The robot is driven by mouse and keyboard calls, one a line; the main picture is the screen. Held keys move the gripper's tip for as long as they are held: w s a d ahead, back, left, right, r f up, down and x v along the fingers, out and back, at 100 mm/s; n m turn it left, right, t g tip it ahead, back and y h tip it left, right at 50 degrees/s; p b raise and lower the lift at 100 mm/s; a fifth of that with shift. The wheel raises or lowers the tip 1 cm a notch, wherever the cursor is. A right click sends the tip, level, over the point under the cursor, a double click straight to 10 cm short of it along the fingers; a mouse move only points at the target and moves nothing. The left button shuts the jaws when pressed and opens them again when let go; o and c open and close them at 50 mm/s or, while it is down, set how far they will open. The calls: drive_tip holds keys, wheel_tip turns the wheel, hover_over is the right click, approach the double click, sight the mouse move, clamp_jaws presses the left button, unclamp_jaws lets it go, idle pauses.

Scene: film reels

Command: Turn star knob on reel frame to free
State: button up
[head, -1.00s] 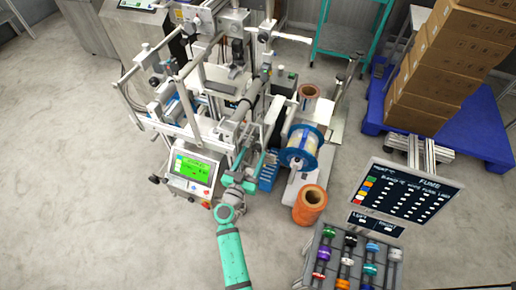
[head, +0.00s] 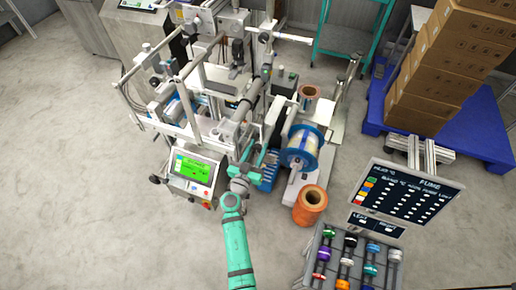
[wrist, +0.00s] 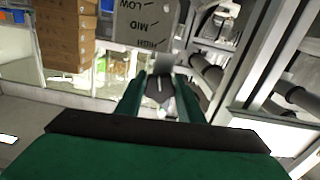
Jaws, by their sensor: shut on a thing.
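My gripper (head: 254,157) is at the front of the reel frame, left of the blue-flanged film reel (head: 300,146) in the head view. In the wrist view my green fingers (wrist: 164,98) are closed around a small dark piece (wrist: 160,99), which looks like the star knob. Its shape and the mark it points at are mostly hidden by the fingers. A grey plate (wrist: 143,20) marked LOW, MID and HIGH shows upside down just beyond the fingertips.
A control panel with a green screen (head: 192,168) stands left of my arm. An orange roll (head: 310,204) stands on the floor to the right. Frame bars (wrist: 262,70) run close on the right in the wrist view. A rack of coloured rollers (head: 350,262) is at lower right.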

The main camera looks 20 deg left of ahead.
drive_tip(key=shift+d+n, duration=0.1)
drive_tip(key=shift+n, duration=0.6)
drive_tip(key=o, duration=1.1)
drive_tip(key=shift+c, duration=0.2)
drive_tip(key=shift+s, duration=0.1)
drive_tip(key=s, duration=1)
drive_tip(key=shift+s+a, duration=0.35)
